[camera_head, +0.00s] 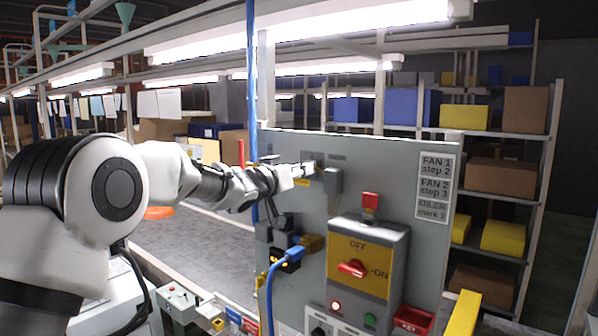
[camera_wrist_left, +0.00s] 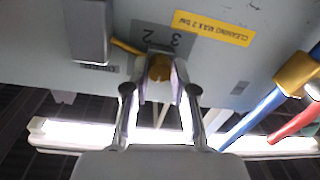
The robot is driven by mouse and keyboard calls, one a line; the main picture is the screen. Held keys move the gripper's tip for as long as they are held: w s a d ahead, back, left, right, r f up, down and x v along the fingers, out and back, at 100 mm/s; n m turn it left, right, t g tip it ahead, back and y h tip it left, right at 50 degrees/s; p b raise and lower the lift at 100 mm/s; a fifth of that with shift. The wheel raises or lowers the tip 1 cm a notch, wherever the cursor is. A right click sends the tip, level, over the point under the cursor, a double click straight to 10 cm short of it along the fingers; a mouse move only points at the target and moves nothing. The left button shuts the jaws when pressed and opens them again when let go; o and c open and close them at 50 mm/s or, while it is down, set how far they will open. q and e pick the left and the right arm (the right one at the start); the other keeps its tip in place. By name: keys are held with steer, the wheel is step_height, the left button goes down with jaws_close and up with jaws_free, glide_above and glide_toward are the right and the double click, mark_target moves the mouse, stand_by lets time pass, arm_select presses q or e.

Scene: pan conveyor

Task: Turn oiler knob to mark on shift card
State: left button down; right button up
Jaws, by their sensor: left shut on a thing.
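The shift card (camera_head: 434,187) is on the upper right of the grey panel (camera_head: 385,200). It reads FAN 1 step 2, FAN 2 step 3, OILER mark 3. My left gripper (camera_head: 306,170) is at the panel's upper left. In the left wrist view its fingers (camera_wrist_left: 160,80) are shut on a small brass-coloured knob (camera_wrist_left: 159,68), which I take for the oiler knob. A grey plate (camera_wrist_left: 163,37) behind the knob shows a 2 and a 3, upside down. The fingers hide the knob's sides, and I cannot tell which mark it points to. My right gripper is not in view.
A grey box (camera_head: 333,181) sticks out of the panel right beside the gripper. Below are a switch box (camera_head: 368,262) with a red handle and a blue hose (camera_head: 271,290). A yellow label (camera_wrist_left: 213,27) is near the knob. The conveyor (camera_head: 190,235) runs behind my left arm.

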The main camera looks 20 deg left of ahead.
arm_select(q)
steer(key=shift+f+m, duration=0.1)
steer(key=shift+m, duration=0.2)
steer(key=n+b, duration=0.4)
steer(key=n, duration=0.6)
steer(key=n+h+b, duration=0.1)
steer(key=n+b, duration=0.4)
steer(key=n, duration=0.5)
steer(key=r+n+b, duration=0.1)
steer(key=n+b, duration=0.3)
steer(key=n, duration=0.6)
steer(key=shift+a+g+b, duration=0.1)
steer(key=shift+g+b, duration=0.2)
steer(key=shift+b, duration=0.05)
stand_by(0.6)
stand_by(0.5)
